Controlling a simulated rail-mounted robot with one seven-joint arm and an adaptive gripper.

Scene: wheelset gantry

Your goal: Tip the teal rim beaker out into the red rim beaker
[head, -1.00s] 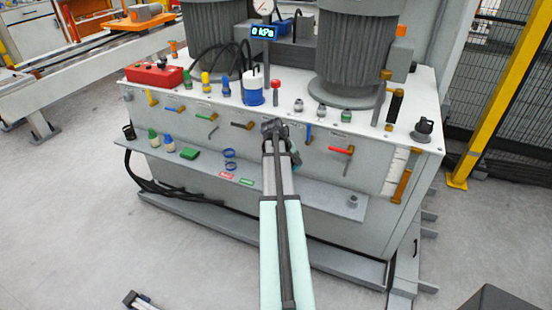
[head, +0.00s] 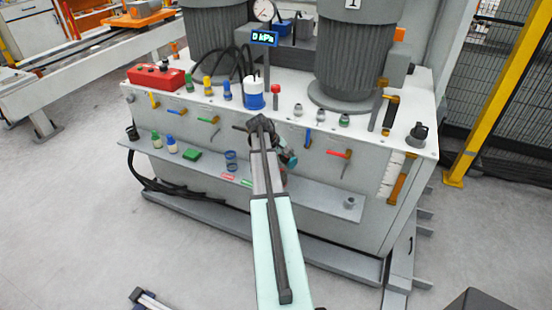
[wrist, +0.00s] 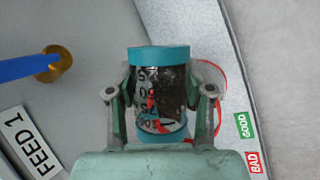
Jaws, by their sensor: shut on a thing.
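The teal rim beaker (wrist: 160,58) is between the fingers of my gripper (wrist: 160,100), which is shut on it. It is clear-walled with teal bands at both ends and dark contents inside. It shows side-on over the shelf, so it looks tilted well over. In the head view it (head: 291,159) peeks out right of my arm, partly hidden. The red rim beaker (wrist: 223,88) is behind and below it in the wrist view; only arcs of its red rim show, the rest hidden. I cannot tell whether anything is pouring out.
Coloured valve levers, one blue (wrist: 25,68), stick out of the cabinet face above. The shelf's right part is mostly clear.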

